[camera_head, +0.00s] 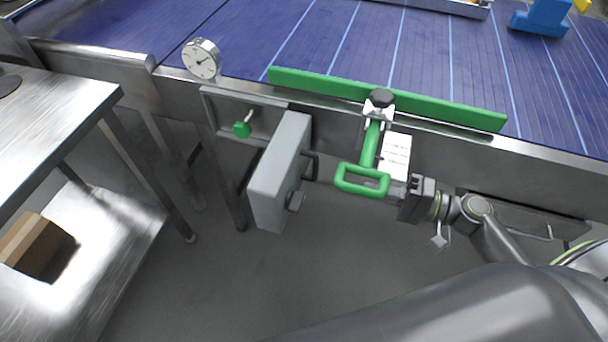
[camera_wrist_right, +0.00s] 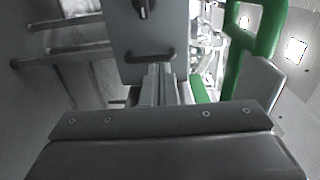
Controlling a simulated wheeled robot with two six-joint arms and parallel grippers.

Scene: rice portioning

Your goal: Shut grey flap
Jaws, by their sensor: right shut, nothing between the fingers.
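The grey flap (camera_head: 275,175) stands open, swung out from the steel side of the conveyor. It has a dark handle and a round knob on its right-hand face. In the right wrist view the flap (camera_wrist_right: 125,35) is ahead, with its dark handle (camera_wrist_right: 152,55) just beyond the fingers. A green knob (camera_head: 242,129) shows in the recess left of the flap. My right gripper (camera_head: 392,190) is shut and empty, to the right of the flap and apart from it, close beside a green loop handle. The fingers also show in the wrist view (camera_wrist_right: 161,85). My left gripper is out of view.
The green loop handle (camera_head: 362,181) hangs between the flap and my right gripper; it also shows in the wrist view (camera_wrist_right: 238,70). A white label (camera_head: 396,152), a dial gauge (camera_head: 202,59) and a green bar (camera_head: 450,110) line the conveyor edge. A steel table (camera_head: 50,110) stands left.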

